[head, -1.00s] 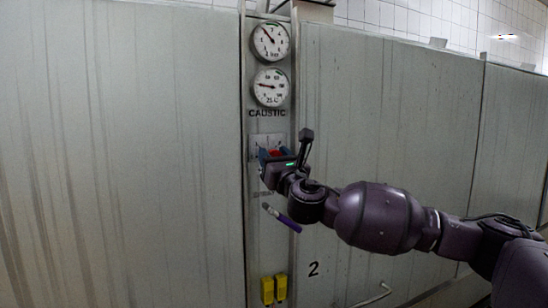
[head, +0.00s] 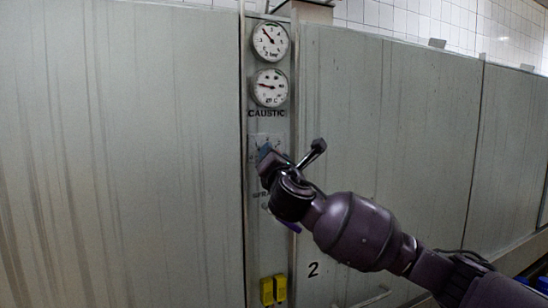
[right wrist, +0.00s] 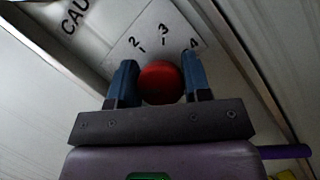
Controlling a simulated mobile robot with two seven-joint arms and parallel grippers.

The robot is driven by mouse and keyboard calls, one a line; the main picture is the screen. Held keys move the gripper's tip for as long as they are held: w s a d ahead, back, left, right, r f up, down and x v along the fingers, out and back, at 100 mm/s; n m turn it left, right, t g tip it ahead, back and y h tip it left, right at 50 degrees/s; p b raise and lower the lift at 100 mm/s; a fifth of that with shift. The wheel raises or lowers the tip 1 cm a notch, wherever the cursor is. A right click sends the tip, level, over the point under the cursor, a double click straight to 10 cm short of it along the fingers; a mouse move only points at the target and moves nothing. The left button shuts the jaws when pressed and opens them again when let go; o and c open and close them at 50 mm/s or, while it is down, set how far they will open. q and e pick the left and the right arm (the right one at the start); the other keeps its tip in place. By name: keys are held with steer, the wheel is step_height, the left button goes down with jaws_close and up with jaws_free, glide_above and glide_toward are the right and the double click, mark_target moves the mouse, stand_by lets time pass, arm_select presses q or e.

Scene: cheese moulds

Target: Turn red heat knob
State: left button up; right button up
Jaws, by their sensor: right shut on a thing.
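The red heat knob (right wrist: 161,83) sits between the two blue fingers of my right gripper (right wrist: 159,82) in the right wrist view. The fingers are shut on it. Behind it is a scale plate (right wrist: 150,38) with the numbers 2, 3 and 4. In the head view my right gripper (head: 268,160) is at the panel below the word CAUSTIC and hides the knob. The gripper looks tilted against the panel there. My left gripper is not in view.
Two round gauges (head: 270,41) (head: 270,88) are above on the narrow panel. A purple handle (right wrist: 285,152) is near the gripper. Yellow switches (head: 273,290) are lower down. Flat metal walls stand on both sides.

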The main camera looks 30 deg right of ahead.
steer(key=m+g, duration=0.1)
steer(key=m, duration=0.2)
steer(key=m+g+h+p, duration=0.1)
steer(key=m, duration=0.2)
steer(key=m+g+p, duration=0.1)
steer(key=m, duration=0.3)
steer(key=shift+f+h, duration=0.1)
steer(key=shift+h, duration=0.2)
steer(key=m+g, duration=0.1)
steer(key=m, duration=0.2)
steer(key=shift+f+g, duration=0.1)
steer(key=shift+g, duration=0.3)
steer(key=shift+f+m+g+y, duration=0.1)
steer(key=shift+m+g+y, duration=0.5)
steer(key=shift+m, duration=1.2)
steer(key=o, duration=0.9)
steer(key=shift+c, duration=0.2)
steer(key=shift+s, duration=0.1)
steer(key=b+v, duration=0.1)
steer(key=v, duration=0.9)
steer(key=shift+s, duration=0.35)
